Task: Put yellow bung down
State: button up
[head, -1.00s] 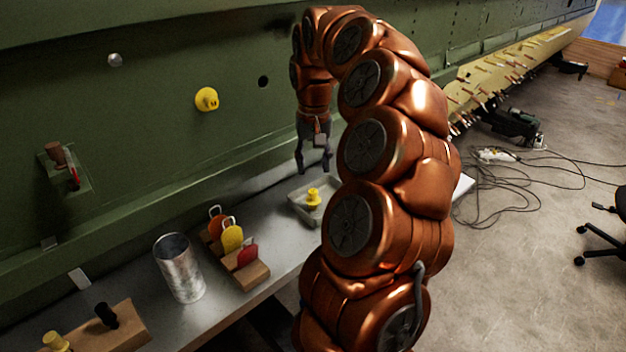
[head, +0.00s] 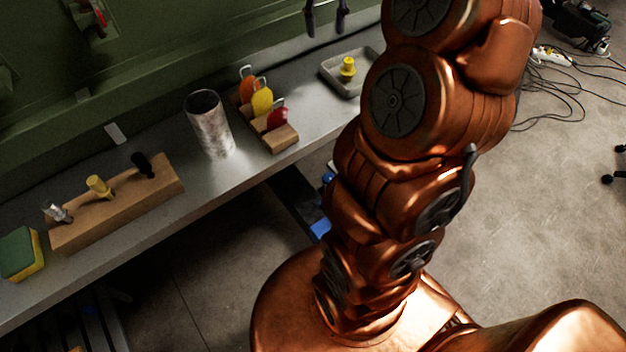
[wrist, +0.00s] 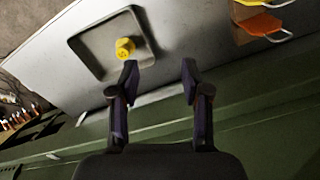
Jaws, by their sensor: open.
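The yellow bung (head: 347,66) sits in a shallow grey tray (head: 333,78) on the bench. It also shows in the wrist view (wrist: 125,48), inside the tray near its edge (wrist: 84,55). My gripper (wrist: 160,72) is open, with nothing between its fingers. In the wrist view its left fingertip is beside the bung in the picture; whether they touch I cannot tell. In the head view only the fingertips of my gripper (head: 326,22) show at the top edge, above the bench behind the tray.
A rack with orange, yellow and red tags (head: 281,137) and a metal can (head: 209,125) stand on the bench (head: 190,188). A wooden block (head: 120,212) holds several small pegs. A sponge (head: 20,253) lies at the left. The green fuselage wall (head: 175,45) rises behind.

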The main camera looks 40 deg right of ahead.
jog(key=s+a+f+n, duration=0.2)
jog(key=s+a, duration=0.2)
jog(key=a, duration=0.3)
jog(key=s+a+f+n, duration=0.15)
jog(key=s+a, duration=0.25)
jog(key=a, duration=0.4)
jog(key=s+a+f+g, duration=0.1)
jog(key=s+a+f, duration=0.2)
jog(key=s, duration=0.5)
jog(key=s+a+f+n, duration=0.1)
jog(key=s+a+f, duration=0.3)
jog(key=s+f, duration=0.2)
jog(key=shift+s+g, duration=0.4)
jog(key=shift+s, duration=0.75)
